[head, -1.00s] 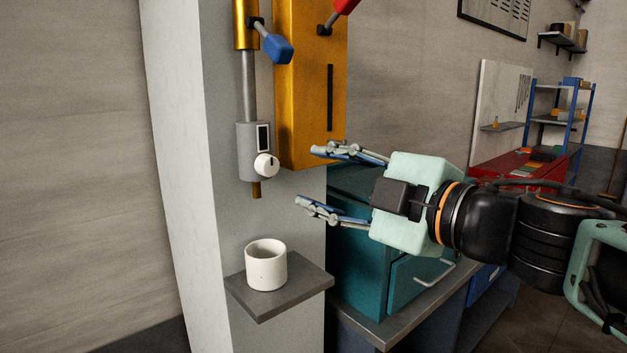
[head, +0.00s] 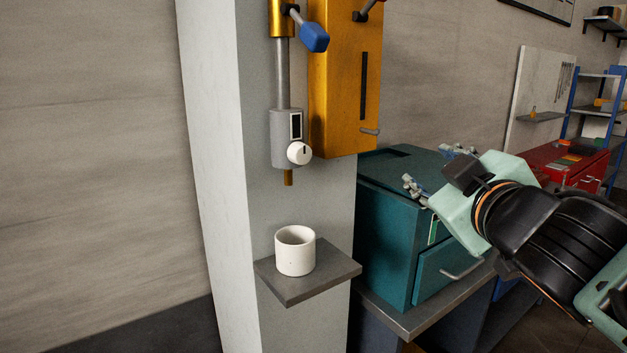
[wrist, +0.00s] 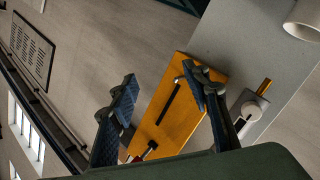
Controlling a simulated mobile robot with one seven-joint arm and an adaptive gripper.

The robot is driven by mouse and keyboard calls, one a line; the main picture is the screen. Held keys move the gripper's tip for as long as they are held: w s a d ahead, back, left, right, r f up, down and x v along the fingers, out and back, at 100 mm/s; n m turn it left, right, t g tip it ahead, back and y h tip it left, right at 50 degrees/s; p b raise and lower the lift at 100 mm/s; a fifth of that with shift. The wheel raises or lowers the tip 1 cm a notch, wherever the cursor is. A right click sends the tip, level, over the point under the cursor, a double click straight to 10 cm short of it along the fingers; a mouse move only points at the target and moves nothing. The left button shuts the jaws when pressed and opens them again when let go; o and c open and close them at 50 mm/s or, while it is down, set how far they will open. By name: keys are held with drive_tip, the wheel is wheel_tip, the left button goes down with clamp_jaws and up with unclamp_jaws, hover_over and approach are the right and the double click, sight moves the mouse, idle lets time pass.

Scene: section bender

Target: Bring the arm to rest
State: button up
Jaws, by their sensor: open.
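My gripper (head: 432,168) is at the right in the head view, in front of the teal cabinet. Its two fingers are spread and nothing is between them. It is apart from the yellow box and the pillar. In the wrist view the open fingers (wrist: 162,82) frame part of the yellow box (wrist: 172,112) behind them. My arm reaches in from the lower right.
A grey pillar carries the yellow box (head: 333,100), a blue-handled lever (head: 314,37), a grey unit with a white knob (head: 299,153), and a shelf (head: 330,276) holding a white cup (head: 295,251). The teal cabinet (head: 385,230) stands close to my gripper.

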drive_tip(key=s+d+f+m+g+h, duration=0.1)
drive_tip(key=s+f+m+g, duration=0.2)
drive_tip(key=f, duration=0.4)
drive_tip(key=s+d+f+m+g+h, duration=0.1)
drive_tip(key=s+f+m+g+h, duration=0.1)
drive_tip(key=s+f+m+g, duration=0.35)
drive_tip(key=s+a+f+g+y+p, duration=0.1)
drive_tip(key=s+a+f+g+y, duration=0.1)
drive_tip(key=s+a+f, duration=0.5)
wheel_tip(320, 180, down, 3)
drive_tip(key=shift+r+g+y, duration=0.1)
drive_tip(key=shift+g+y, duration=0.3)
drive_tip(key=shift+g, duration=0.05)
drive_tip(key=shift+c, duration=0.4)
